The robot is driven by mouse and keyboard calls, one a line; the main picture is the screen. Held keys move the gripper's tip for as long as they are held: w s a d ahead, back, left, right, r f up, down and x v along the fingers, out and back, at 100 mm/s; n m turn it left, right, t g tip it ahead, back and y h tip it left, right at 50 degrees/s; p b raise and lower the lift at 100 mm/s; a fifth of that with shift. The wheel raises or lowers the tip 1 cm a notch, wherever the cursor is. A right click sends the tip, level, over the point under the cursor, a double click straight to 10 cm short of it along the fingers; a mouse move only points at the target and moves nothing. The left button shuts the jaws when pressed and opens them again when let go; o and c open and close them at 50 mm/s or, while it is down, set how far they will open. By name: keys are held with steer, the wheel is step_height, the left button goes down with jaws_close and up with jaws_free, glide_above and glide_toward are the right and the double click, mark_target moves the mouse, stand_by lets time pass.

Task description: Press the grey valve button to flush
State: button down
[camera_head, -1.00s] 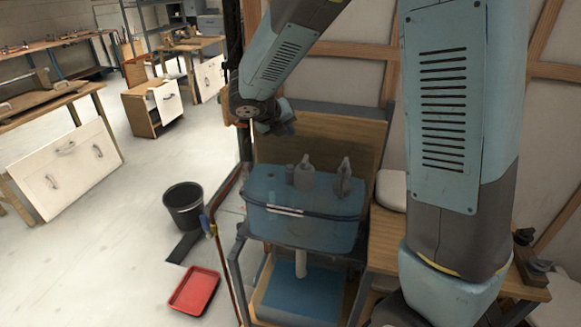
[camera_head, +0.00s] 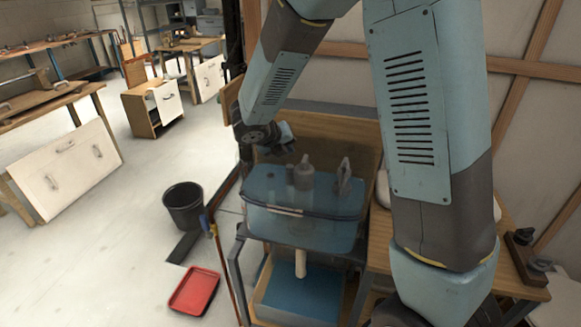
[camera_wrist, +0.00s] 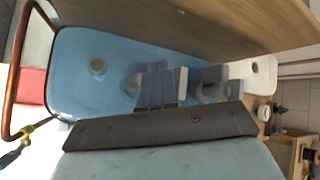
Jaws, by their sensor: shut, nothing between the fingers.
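The blue tank (camera_head: 335,212) stands on a stand with its open top facing up. A grey valve (camera_head: 303,174) with a narrower top rises inside it; I take this top to be the grey button. A second grey fitting (camera_head: 344,176) stands to its right. My gripper (camera_head: 288,150) is shut and empty, above the tank's back left part, up and left of the valve and seemingly apart from it. In the wrist view, my gripper (camera_wrist: 160,82) points over the tank (camera_wrist: 75,90), with grey fittings (camera_wrist: 212,88) just right of the fingers, partly hidden.
A wooden board (camera_head: 345,135) stands behind the tank. A copper pipe (camera_wrist: 15,85) runs along the tank's left side. A blue lower basin (camera_head: 300,300) sits under the tank. A black bucket (camera_head: 183,207) and a red tray (camera_head: 195,291) are on the floor at left.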

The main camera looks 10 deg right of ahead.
steer(key=shift+f, duration=1.35)
steer(key=shift+f, duration=0.1)
stand_by(1.0)
steer(key=shift+f, duration=0.2)
steer(key=shift+s+a+f, duration=0.1)
steer(key=shift+s+f, duration=0.1)
steer(key=shift+f, duration=0.3)
steer(key=shift+s+a+f, duration=0.1)
steer(key=shift+s+f, duration=0.1)
steer(key=shift+f, duration=0.25)
stand_by(1.6)
steer(key=shift+r, duration=0.3)
stand_by(0.4)
step_height(320, 180, up, 6)
steer(key=f, duration=0.1)
glide_above(290, 166)
steer(key=s+a, duration=0.1)
steer(key=shift+r, duration=0.25)
